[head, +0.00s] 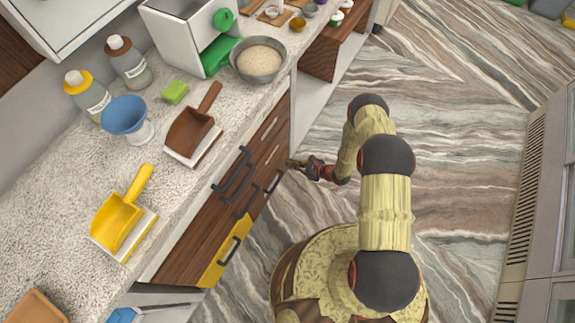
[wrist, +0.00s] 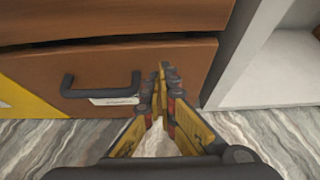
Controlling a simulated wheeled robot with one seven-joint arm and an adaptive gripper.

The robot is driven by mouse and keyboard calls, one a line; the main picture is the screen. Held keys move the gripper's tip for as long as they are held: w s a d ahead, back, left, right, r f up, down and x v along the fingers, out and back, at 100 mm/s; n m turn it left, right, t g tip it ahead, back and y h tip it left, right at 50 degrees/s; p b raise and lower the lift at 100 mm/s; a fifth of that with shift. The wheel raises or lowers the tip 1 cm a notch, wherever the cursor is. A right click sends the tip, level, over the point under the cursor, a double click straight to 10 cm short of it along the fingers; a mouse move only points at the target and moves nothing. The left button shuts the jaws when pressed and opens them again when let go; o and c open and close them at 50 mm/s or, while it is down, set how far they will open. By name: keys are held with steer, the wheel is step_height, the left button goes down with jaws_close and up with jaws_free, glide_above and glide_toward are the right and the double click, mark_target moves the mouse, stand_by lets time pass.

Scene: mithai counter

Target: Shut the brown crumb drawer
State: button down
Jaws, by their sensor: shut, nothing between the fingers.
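A brown wooden drawer front (wrist: 190,75) with a black bar handle (wrist: 101,86) and a small white label fills the upper part of the wrist view. A dark gap runs along its top edge, so it seems to stand slightly out; how far is unclear. The label is too blurred to read. In the head view the brown drawer fronts (head: 270,150) sit under the counter. My gripper (head: 294,163) is shut and empty at their right end. In the wrist view the gripper (wrist: 166,72) has its fingertips in front of the drawer's right part, right of the handle; contact is unclear.
A yellow drawer front (head: 219,264) lies left of the brown ones. A white open shelf (wrist: 265,65) stands to the right. The counter (head: 50,200) carries brown and yellow dustpans, bottles and a bowl. The striped floor (head: 450,130) right of my arm is clear.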

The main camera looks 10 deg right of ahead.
steer(key=p+v, duration=0.3)
steer(key=v, duration=0.8)
steer(key=shift+s+d+f, duration=0.25)
steer(key=shift+d, duration=0.15)
steer(key=shift+s, duration=0.1)
